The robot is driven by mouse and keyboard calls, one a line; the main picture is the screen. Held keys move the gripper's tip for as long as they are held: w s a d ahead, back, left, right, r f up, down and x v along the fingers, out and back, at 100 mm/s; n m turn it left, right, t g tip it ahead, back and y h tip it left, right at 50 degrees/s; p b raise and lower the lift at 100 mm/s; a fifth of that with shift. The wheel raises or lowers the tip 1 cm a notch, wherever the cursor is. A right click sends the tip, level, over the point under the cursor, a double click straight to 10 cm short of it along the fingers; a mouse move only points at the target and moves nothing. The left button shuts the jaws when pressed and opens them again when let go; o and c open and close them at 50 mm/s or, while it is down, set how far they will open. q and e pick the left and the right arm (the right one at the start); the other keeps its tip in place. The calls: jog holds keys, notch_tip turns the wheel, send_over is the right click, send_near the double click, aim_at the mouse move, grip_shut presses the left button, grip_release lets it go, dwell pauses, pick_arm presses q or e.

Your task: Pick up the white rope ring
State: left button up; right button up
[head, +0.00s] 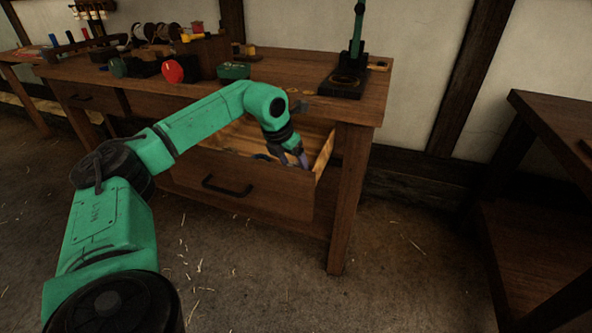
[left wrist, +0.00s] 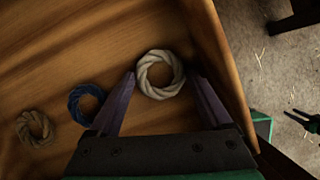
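The white rope ring (left wrist: 160,94) lies flat on the wooden floor of an open drawer, near the drawer's side wall. My left gripper (head: 294,158) reaches down into the drawer. In the left wrist view its two purple fingers (left wrist: 162,77) are spread apart, with the tips on either side of the white ring. I cannot tell whether they touch it or how high they are above the floor. The white ring cannot be made out in the head view.
A blue rope ring (left wrist: 75,101) lies just left of the fingers, and a tan rope ring (left wrist: 22,128) lies farther left. The drawer (head: 240,190) is pulled out from a workbench (head: 300,101). A green stand and spools are on the bench top. A second table (head: 555,125) stands right.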

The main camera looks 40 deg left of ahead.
pick_arm(q)
jog(key=shift+r, duration=0.3)
notch_tip(320, 180, up, 12)
jog(key=p, duration=0.3)
jog(key=shift+w+p, duration=0.1)
jog(key=shift+p, duration=0.25)
notch_tip(320, 180, up, 7)
jog(key=p, duration=0.2)
jog(key=shift+r, duration=0.2)
jog(key=shift+r+p, duration=0.1)
jog(key=shift+p, duration=0.45)
pick_arm(e)
jog(key=s+d+f, duration=0.3)
jog(key=s+f, duration=0.4)
jog(key=s, duration=0.1)
jog(key=shift+s+f, duration=0.15)
jog(key=shift+s, duration=0.05)
